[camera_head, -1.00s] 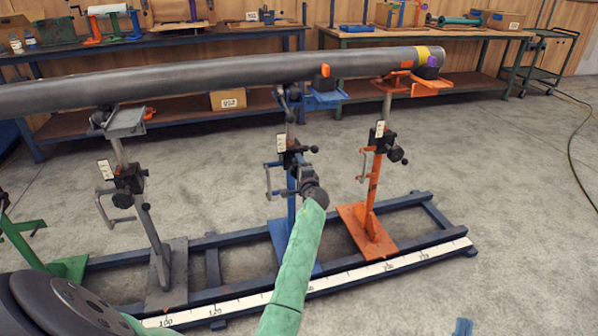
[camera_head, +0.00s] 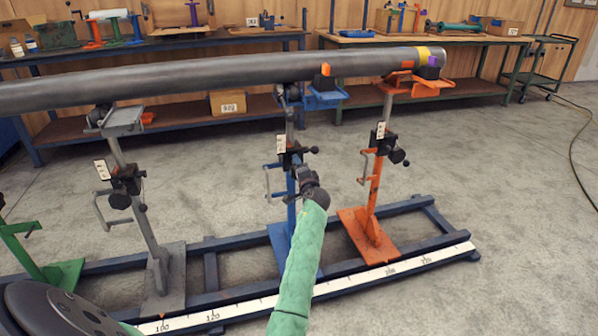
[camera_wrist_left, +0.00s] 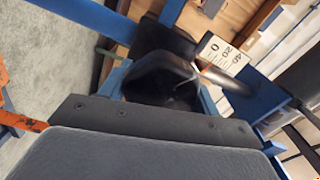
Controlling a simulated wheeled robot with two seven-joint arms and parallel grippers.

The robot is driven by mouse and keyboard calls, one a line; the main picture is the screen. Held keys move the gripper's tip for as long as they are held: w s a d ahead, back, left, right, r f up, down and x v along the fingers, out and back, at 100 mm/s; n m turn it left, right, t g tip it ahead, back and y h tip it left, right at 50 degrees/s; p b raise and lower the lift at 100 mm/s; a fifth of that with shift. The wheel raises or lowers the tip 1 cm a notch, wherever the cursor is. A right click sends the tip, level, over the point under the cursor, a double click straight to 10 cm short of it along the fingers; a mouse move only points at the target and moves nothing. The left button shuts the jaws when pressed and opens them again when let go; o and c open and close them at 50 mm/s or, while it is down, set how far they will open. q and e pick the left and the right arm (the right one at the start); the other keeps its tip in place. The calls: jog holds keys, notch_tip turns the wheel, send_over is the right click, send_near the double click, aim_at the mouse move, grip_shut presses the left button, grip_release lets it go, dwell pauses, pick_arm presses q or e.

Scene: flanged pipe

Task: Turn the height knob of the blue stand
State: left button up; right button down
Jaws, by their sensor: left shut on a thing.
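The blue stand (camera_head: 292,212) stands on the floor rail between the grey stand and the orange stand, its head under the grey pipe (camera_head: 200,77). Its white scale plate (camera_head: 281,144) and dark clamp block (camera_head: 291,160) are on the post. My left gripper (camera_head: 306,174), at the end of the green-sleeved arm, is at the post just below this block. In the left wrist view my left gripper (camera_wrist_left: 163,98) is shut on a black knob (camera_wrist_left: 165,76), with the scale plate (camera_wrist_left: 222,57) beside it. In the head view the gripper hides the knob. My right gripper is not in view.
The grey stand (camera_head: 160,255) is to the left and the orange stand (camera_head: 372,205) close on the right. A white ruler strip (camera_head: 345,285) runs along the front rail. Workbenches stand behind.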

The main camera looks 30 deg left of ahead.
pick_arm(q)
jog(key=shift+f, duration=0.15)
dwell(0.5)
jog(key=o, duration=1)
jog(key=shift+p+v, duration=0.4)
jog(key=shift+v, duration=3.5)
jog(key=shift+n, duration=0.3)
